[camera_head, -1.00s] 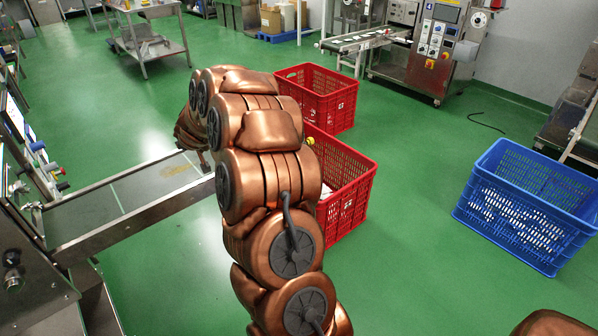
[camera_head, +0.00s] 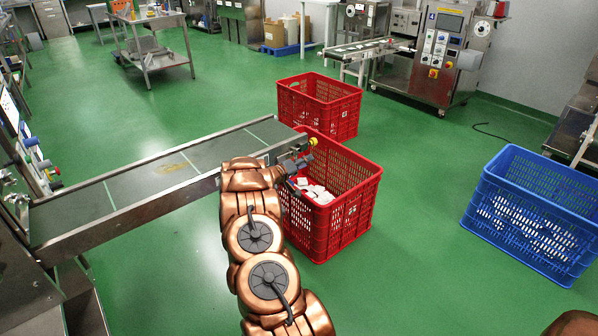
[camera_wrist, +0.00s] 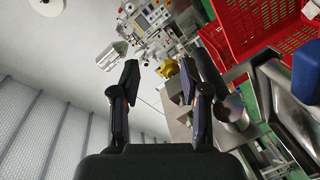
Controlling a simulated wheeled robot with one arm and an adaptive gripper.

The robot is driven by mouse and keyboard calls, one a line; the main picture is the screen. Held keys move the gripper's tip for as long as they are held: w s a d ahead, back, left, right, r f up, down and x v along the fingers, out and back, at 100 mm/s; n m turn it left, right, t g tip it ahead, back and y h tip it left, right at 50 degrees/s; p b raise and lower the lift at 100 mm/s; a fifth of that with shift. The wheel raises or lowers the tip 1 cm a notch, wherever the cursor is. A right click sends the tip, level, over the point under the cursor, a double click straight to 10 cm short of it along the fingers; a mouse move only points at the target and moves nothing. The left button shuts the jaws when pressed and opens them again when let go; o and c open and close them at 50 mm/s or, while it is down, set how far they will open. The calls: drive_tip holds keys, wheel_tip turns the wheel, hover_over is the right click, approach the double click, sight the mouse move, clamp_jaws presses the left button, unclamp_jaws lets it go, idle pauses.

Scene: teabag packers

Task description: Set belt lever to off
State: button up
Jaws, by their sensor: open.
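The conveyor (camera_head: 112,205) runs from the machine at the left to the red crates. A small yellow knob (camera_head: 313,142) shows at its right end; it looks like the belt lever's end, but the lever's shaft and setting cannot be made out. My gripper (camera_head: 305,160) is beside that end of the conveyor, just below the knob in the head view. In the wrist view my gripper (camera_wrist: 159,76) is open and empty, and the yellow knob (camera_wrist: 168,68) shows between the fingertips, seemingly a little beyond them.
The near red crate (camera_head: 345,215) holds white packets and stands close under my gripper. Another red crate (camera_head: 335,108) stands behind it. A blue crate (camera_head: 530,210) with white packets is at the right. The green floor between the crates is clear.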

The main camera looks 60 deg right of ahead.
drive_tip(key=w+a+f+g+h+b, duration=0.1)
drive_tip(key=w+a+f, duration=0.3)
drive_tip(key=w+a, duration=0.1)
drive_tip(key=shift+s+d+f+b, duration=0.1)
drive_tip(key=shift+s+d+b, duration=0.15)
drive_tip(key=shift+d, duration=1)
drive_tip(key=shift+s+d+b, duration=0.15)
drive_tip(key=shift+s+d, duration=0.15)
drive_tip(key=shift+d, duration=0.9)
drive_tip(key=shift+s+d+f+b, duration=0.1)
drive_tip(key=shift+s+d+b, duration=0.15)
drive_tip(key=shift+d, duration=1)
drive_tip(key=shift+s, duration=0.1)
clamp_jaws()
